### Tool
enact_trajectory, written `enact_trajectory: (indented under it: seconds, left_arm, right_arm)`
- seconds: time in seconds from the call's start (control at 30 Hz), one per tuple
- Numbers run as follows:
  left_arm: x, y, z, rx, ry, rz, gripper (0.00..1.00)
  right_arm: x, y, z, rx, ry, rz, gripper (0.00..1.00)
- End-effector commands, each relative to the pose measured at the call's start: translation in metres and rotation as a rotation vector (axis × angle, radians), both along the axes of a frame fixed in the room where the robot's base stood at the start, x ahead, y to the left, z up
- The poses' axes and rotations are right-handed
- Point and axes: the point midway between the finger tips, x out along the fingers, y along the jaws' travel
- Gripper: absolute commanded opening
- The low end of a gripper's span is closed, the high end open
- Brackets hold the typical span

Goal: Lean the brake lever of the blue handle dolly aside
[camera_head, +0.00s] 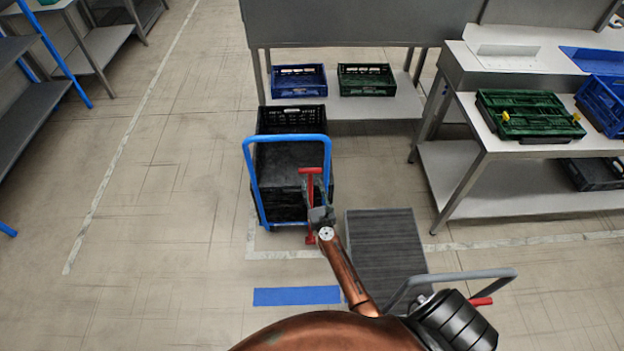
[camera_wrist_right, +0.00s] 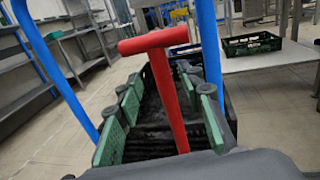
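The blue handle dolly (camera_head: 248,165) stands in the middle of the head view, with black crates (camera_head: 290,120) stacked on it. Its red brake lever (camera_head: 310,171) has a T-shaped top and stands in front of the crates, near the right side of the blue handle. In the right wrist view the lever (camera_wrist_right: 170,95) looks close and slightly tilted, with its lower part cut off by a dark grey shape. My right gripper (camera_head: 319,212) is at the lever, overlapping its middle. My left gripper is not in view.
A second dolly with a grey handle (camera_head: 500,273) and ribbed deck (camera_head: 385,250) stands close to the right of my arm. Tables with blue and green crates (camera_head: 367,80) (camera_head: 530,112) are behind and right. The floor at left is clear, with blue tape (camera_head: 297,296) in front.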

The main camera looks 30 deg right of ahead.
Motion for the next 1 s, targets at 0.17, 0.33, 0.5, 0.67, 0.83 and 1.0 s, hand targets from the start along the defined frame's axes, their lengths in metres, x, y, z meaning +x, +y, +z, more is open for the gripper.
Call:
enact_trajectory:
  seconds: [0.17,0.33,0.5,0.67,0.83,1.0]
  left_arm:
    - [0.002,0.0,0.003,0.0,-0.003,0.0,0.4]
    - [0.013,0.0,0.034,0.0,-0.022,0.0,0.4]
    - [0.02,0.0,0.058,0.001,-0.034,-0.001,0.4]
    - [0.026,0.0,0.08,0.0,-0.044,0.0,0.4]
    - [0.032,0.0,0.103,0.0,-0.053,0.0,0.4]
    - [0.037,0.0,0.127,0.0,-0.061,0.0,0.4]
  right_arm:
    - [-0.035,0.01,0.0,0.0,0.002,-0.004,0.35]
    - [-0.028,0.008,0.045,-0.002,-0.02,-0.004,0.35]
    - [-0.026,0.009,0.076,-0.002,-0.031,-0.003,0.35]
    - [-0.025,0.009,0.104,-0.001,-0.041,-0.003,0.35]
    - [-0.024,0.009,0.133,-0.001,-0.05,-0.003,0.35]
    - [-0.024,0.009,0.161,-0.001,-0.058,-0.003,0.35]
